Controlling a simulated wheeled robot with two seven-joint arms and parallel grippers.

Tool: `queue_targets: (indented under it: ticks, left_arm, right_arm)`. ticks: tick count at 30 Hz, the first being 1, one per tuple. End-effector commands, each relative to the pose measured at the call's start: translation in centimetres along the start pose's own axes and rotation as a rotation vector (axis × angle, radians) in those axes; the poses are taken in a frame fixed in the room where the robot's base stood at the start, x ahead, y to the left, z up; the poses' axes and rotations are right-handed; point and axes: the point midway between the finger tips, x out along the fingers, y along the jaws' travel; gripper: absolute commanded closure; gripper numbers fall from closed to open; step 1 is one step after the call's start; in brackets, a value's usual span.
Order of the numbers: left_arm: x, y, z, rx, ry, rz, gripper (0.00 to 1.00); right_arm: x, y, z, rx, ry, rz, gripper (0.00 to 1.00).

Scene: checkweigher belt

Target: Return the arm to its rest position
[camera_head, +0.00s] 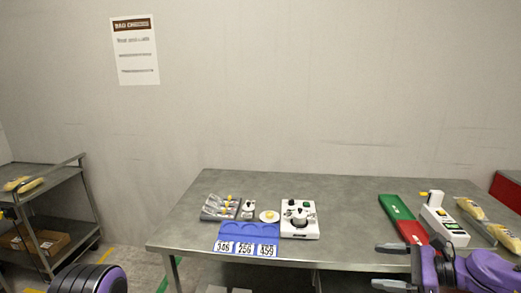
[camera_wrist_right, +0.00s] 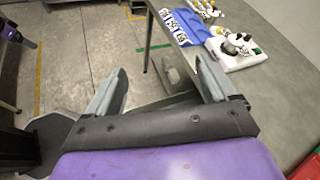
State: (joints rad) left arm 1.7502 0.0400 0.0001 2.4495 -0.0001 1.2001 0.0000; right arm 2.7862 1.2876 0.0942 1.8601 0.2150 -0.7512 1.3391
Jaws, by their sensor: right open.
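My right gripper (camera_head: 392,266) is at the lower right of the head view, in front of the table's near edge. In the wrist view its two fingers (camera_wrist_right: 160,88) are spread wide with nothing between them, over the floor and the table's edge. My purple right arm (camera_head: 490,270) comes in from the lower right. At the bottom left of the head view is a purple and black rounded part of mine (camera_head: 88,279). My left gripper does not show.
A metal cart (camera_head: 60,205) stands at left. The table's middle is free.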

Motion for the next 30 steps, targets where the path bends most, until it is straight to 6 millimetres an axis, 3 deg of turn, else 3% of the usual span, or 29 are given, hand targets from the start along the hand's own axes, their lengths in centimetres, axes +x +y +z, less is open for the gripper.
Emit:
queue_targets:
  ticks: [4, 7, 11, 14, 18, 21, 27, 30]
  left_arm:
    - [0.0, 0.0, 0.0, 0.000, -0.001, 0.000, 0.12]
    - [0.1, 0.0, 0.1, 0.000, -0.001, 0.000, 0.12]
    - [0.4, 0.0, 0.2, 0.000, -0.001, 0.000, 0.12]
    - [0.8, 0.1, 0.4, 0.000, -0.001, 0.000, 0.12]
    - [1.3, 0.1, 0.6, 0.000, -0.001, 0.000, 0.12]
    - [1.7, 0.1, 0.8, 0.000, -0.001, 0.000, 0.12]
    - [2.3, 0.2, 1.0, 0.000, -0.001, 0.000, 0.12]
    - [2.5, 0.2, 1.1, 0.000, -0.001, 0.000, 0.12]
  right_arm:
    - [1.0, -1.4, -0.6, -0.104, 0.081, -0.122, 0.14]
    - [2.0, -1.7, -2.2, -0.195, 0.194, -0.191, 0.14]
    - [3.7, 0.1, -7.0, -0.367, 0.462, -0.226, 0.14]
    - [4.3, 4.3, -12.7, -0.556, 0.749, -0.153, 0.14]
    - [3.0, 12.8, -19.5, -0.834, 1.082, 0.086, 0.14]
    - [1.2, 19.5, -22.8, -1.012, 1.218, 0.306, 0.14]
    - [-1.8, 32.2, -26.1, -1.203, 1.193, 0.723, 0.14]
    - [-2.7, 36.1, -27.0, -1.240, 1.139, 0.857, 0.14]
